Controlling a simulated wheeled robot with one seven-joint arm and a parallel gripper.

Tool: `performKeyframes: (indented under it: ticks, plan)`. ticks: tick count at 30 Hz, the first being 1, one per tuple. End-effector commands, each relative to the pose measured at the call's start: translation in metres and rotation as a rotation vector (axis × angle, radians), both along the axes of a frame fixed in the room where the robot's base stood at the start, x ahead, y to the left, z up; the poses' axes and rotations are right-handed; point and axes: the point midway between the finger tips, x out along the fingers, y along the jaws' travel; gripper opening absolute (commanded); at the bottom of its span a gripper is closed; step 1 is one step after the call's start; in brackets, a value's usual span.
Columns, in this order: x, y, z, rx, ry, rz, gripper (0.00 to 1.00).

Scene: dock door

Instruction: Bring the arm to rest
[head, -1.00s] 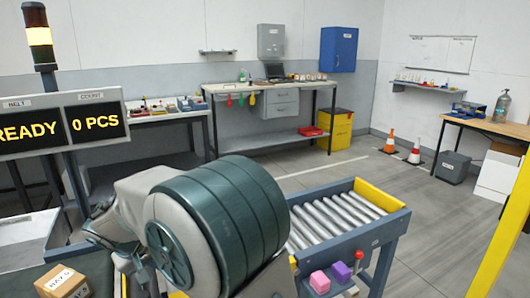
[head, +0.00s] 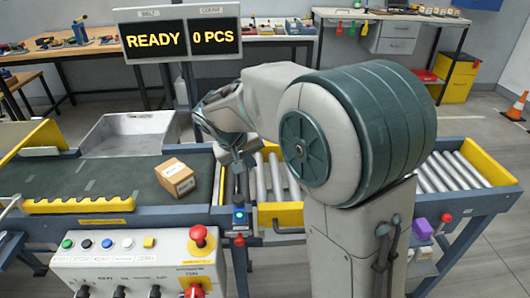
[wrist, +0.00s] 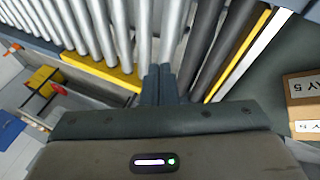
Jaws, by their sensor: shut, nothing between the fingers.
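My arm shows in the head view, bent, with its large dark-ribbed joint in front and the forearm reaching left. My gripper (wrist: 158,85) is shut and empty in the wrist view, its two fingers together above the metal rollers (wrist: 135,25). In the head view the gripper (head: 238,170) hangs at the right end of the dark belt, partly hidden by the arm. A cardboard box (head: 175,180) with a white label lies on the belt just left of the gripper, apart from it. The box also shows at the wrist view's right edge (wrist: 304,105).
A control panel (head: 140,262) with buttons and a red stop knob stands in front of the belt. A display (head: 178,40) reads READY and 0 PCS. A roller conveyor (head: 460,170) with yellow ends extends right. A metal tray (head: 130,132) sits behind the belt.

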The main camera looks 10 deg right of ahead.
Motion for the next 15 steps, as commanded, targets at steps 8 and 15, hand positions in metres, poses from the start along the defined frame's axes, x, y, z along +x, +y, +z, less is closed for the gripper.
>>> performKeyframes:
  ticks: [8, 15]
  plan:
    - [-0.016, 0.048, 0.037, 0.002, -0.001, 0.005, 0.00]
    - [-0.022, 0.064, 0.050, 0.001, -0.001, 0.003, 0.00]
